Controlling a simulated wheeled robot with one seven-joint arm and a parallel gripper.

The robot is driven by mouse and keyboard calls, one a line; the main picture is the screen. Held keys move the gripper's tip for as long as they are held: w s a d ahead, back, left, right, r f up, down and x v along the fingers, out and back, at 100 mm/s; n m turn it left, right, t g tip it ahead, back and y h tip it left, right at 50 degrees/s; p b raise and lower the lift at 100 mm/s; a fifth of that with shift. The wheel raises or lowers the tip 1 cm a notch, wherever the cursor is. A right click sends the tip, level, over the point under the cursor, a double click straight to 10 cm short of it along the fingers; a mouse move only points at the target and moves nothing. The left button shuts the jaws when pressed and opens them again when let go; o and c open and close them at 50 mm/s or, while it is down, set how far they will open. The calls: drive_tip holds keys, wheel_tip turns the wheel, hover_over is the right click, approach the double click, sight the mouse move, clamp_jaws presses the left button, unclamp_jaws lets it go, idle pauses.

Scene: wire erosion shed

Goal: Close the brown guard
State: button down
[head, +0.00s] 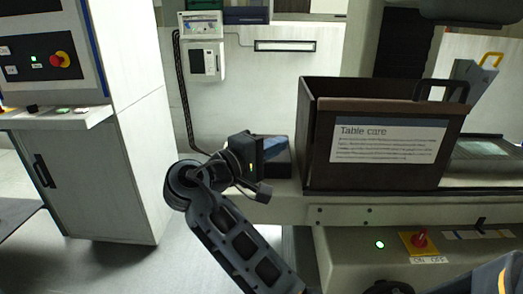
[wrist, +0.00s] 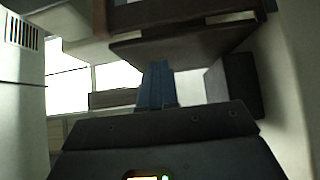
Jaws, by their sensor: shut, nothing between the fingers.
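The brown guard (head: 318,120) stands upright on the machine bed right of centre in the head view. It is box-shaped, with a white "Table care" label on its front and a dark handle (head: 442,88) at its upper right. I cannot tell how far it stands open. My gripper (head: 272,145) is left of the guard, apart from it in the picture, at about the height of its lower half. In the wrist view my gripper's bluish fingers (wrist: 156,72) are together with nothing between them. Brown panels (wrist: 185,46) cross beyond the fingertips; whether they belong to the guard is unclear.
A control cabinet (head: 125,150) with a screen and red button stands at the left. Below the guard, the machine front has a red rotary switch (head: 420,240) on a yellow plate. A grey bracket with a yellow handle (head: 490,60) is at far right. Floor is clear between cabinet and machine.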

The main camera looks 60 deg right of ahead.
drive_tip(key=s+d, duration=0.4)
drive_tip(key=shift+d+p, duration=0.4)
